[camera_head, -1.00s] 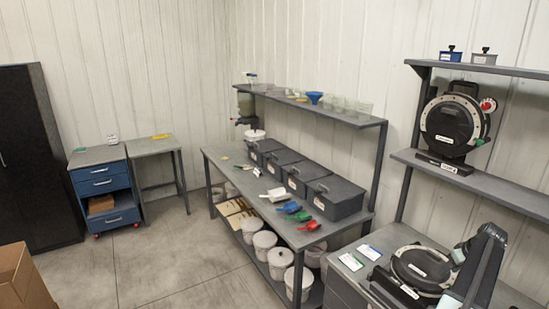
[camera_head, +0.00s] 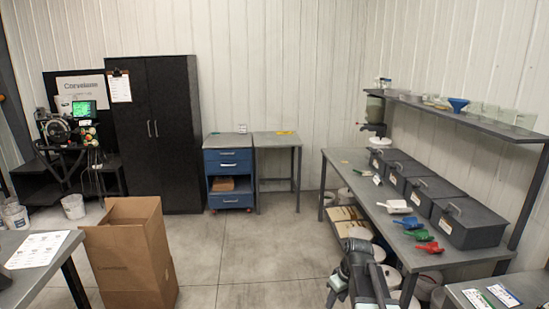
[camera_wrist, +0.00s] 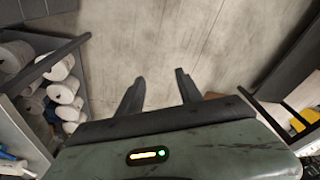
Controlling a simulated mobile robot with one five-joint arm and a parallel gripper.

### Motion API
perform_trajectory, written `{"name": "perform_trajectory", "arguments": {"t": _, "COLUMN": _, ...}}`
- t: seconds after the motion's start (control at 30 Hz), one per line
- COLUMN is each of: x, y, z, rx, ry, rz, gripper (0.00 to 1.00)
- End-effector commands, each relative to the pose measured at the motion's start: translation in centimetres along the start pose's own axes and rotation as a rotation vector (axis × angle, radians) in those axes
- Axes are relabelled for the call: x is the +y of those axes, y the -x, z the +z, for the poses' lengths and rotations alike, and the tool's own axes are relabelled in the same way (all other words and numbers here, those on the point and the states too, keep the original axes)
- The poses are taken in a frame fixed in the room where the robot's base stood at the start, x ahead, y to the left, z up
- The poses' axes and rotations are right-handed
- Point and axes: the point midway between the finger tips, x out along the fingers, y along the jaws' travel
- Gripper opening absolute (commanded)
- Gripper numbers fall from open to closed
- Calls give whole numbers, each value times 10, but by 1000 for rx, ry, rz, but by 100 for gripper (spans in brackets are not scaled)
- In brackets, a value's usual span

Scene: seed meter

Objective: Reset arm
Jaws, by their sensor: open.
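My gripper (camera_wrist: 158,88) shows in the wrist view with its two dark fingers apart and nothing between them. Bare concrete floor lies beyond the fingertips. In the head view, my arm (camera_head: 360,272) is folded low at the bottom, right of centre, in front of the long grey workbench (camera_head: 375,195). The fingertips cannot be made out in that view.
Lidded grey bins (camera_head: 470,222) and coloured scoops (camera_head: 415,235) are on the workbench, with white buckets (camera_wrist: 60,68) below. A cardboard box (camera_head: 130,250) stands at left, before a black cabinet (camera_head: 160,130). A blue drawer cart (camera_head: 228,170) stands behind. The middle floor is clear.

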Motion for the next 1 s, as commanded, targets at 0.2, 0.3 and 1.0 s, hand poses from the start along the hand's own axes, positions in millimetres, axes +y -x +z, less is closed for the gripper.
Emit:
{"name": "perform_trajectory", "arguments": {"t": 0.2, "x": -116, "y": -18, "z": 42, "rx": -121, "ry": -156, "rz": 34, "gripper": 43}}
{"name": "perform_trajectory", "arguments": {"t": 0.3, "x": -115, "y": -11, "z": 68, "rx": -162, "ry": -341, "rz": 73, "gripper": 43}}
{"name": "perform_trajectory", "arguments": {"t": 1.0, "x": -112, "y": -10, "z": 70, "rx": -177, "ry": -510, "rz": 94, "gripper": 36}}
